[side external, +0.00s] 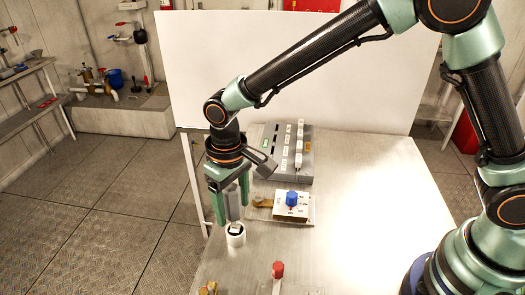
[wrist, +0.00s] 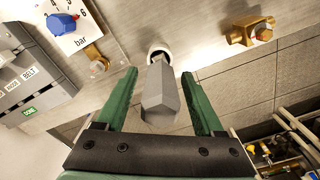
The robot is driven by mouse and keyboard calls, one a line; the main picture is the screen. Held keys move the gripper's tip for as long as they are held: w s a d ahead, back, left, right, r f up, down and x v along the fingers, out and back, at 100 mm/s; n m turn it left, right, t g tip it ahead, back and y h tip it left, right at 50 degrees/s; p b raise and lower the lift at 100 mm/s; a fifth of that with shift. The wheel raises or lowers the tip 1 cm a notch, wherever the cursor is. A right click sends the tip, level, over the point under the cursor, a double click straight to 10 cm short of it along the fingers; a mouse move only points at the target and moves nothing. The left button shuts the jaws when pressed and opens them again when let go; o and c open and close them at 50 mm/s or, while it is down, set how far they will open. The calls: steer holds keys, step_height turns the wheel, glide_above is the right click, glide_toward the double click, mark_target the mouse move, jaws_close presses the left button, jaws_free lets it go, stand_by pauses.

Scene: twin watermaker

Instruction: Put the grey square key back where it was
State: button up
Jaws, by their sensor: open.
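The grey square key (side external: 234,204) stands about upright with its lower end at a white round holder (side external: 236,235) near the table's left edge. It also shows in the wrist view (wrist: 160,98), where its far end meets the white holder (wrist: 160,49). I cannot tell how deep it sits. My gripper (side external: 232,213) points down around the key, one green finger on each side. In the wrist view my gripper (wrist: 159,74) is open, with visible gaps between the fingers and the key.
A white plate with a blue knob (side external: 292,198) stands right of the key, with a brass fitting (side external: 263,202) beside it. A grey switch panel (side external: 287,150) is behind. A red-topped valve (side external: 278,270) is in front. The table's right part is clear.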

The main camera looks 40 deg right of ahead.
step_height(320, 180, up, 11)
steer(key=s+d+r+m+t, duration=0.1)
steer(key=s+d+t, duration=0.1)
steer(key=d, duration=0.6)
steer(key=s+d+r+m+t, duration=0.1)
steer(key=s+d, duration=0.3)
steer(key=d, duration=0.4)
steer(key=s+d+r+m+t, duration=0.1)
steer(key=s+d+r+t, duration=0.1)
steer(key=d, duration=0.6)
steer(key=shift+s+r+t, duration=0.3)
steer(key=shift+s+r, duration=0.2)
steer(key=shift+r, duration=0.05)
